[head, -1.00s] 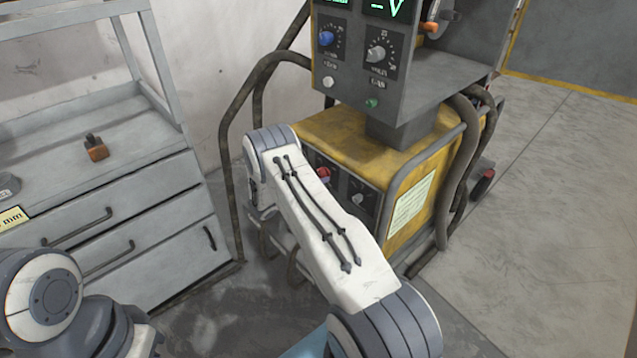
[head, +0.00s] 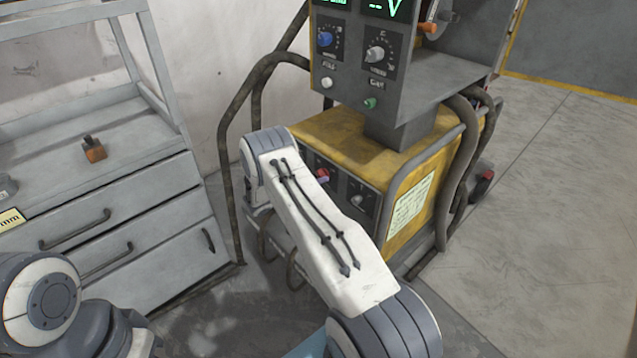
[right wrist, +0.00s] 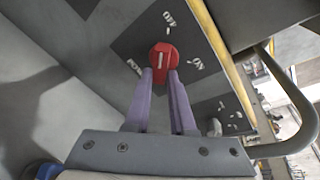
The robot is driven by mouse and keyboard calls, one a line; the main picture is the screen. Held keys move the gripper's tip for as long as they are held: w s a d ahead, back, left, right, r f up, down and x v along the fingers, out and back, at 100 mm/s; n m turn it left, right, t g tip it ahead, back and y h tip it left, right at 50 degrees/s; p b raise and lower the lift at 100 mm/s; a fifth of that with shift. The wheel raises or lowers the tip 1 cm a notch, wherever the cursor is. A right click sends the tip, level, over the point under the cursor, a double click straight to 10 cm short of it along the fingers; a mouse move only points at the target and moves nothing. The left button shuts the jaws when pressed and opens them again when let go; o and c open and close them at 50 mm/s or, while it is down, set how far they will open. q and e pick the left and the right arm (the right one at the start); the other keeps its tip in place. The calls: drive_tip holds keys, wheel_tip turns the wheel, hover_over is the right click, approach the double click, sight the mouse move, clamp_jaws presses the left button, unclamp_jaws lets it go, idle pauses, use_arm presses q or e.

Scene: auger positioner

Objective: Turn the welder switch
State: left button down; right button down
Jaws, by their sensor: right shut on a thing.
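The welder is a yellow cabinet (head: 340,138) with a dark front panel. Its red switch (right wrist: 163,58) shows in the right wrist view between OFF and ON labels, with its white mark pointing roughly toward OFF. My right gripper (right wrist: 161,80) is shut on the red switch, with one purple finger on each side of it. In the head view the red switch (head: 322,175) shows just beside my right arm, which hides the gripper there. My left arm is at the lower left of the head view; its gripper is out of the picture.
A grey control box (head: 355,55) with a blue knob and a grey knob stands above the cabinet. Thick hoses and a bent metal rail flank the welder. A grey drawer unit (head: 130,205) with an orange item (head: 94,150) stands at left. Floor at right is clear.

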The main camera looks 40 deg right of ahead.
drive_tip(key=c, duration=0.8)
unclamp_jaws()
drive_tip(key=shift+o, duration=0.2)
drive_tip(key=shift+a, duration=0.1)
drive_tip(key=v, duration=1)
drive_tip(key=shift+a+p, duration=0.2)
drive_tip(key=shift+p, duration=0.15)
